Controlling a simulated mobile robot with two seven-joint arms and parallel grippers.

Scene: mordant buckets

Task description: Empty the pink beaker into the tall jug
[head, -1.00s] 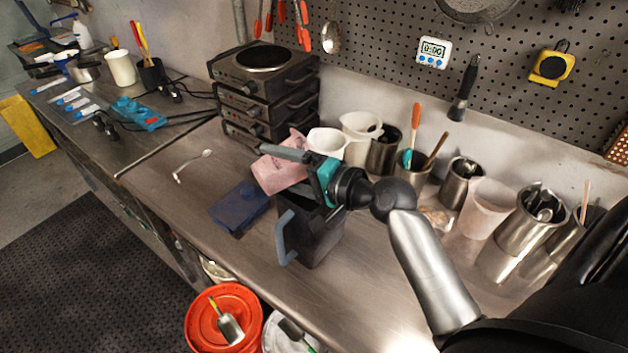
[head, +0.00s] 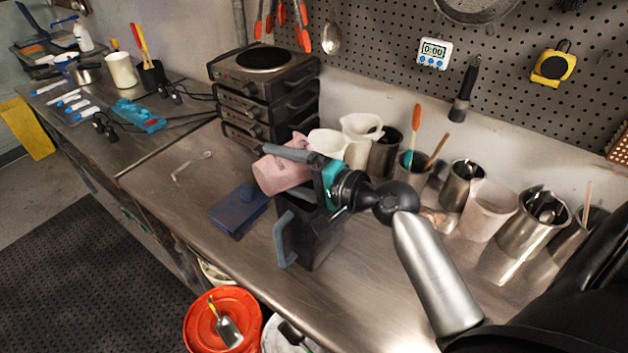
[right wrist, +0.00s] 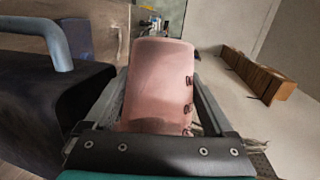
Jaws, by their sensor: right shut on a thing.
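The pink beaker (head: 279,174) is held tilted on its side above and beside the tall jug's top in the head view. My right gripper (head: 284,158) is shut on it, one finger along its upper side. The right wrist view shows the pink beaker (right wrist: 157,85) between both fingers. The tall jug (head: 322,240) is dark, with a blue-grey handle, and stands upright on the bench. Its mouth is largely hidden behind the gripper. Part of the jug (right wrist: 50,105) shows at the left of the wrist view. The beaker's contents cannot be seen. My left gripper is not in view.
A dark blue flat box (head: 239,208) lies left of the jug. Stacked hot plates (head: 262,95), white jugs (head: 359,140) and metal pots with tools (head: 461,183) stand behind. An orange bucket (head: 222,318) is below the bench's front edge. Bench left of the box is mostly clear.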

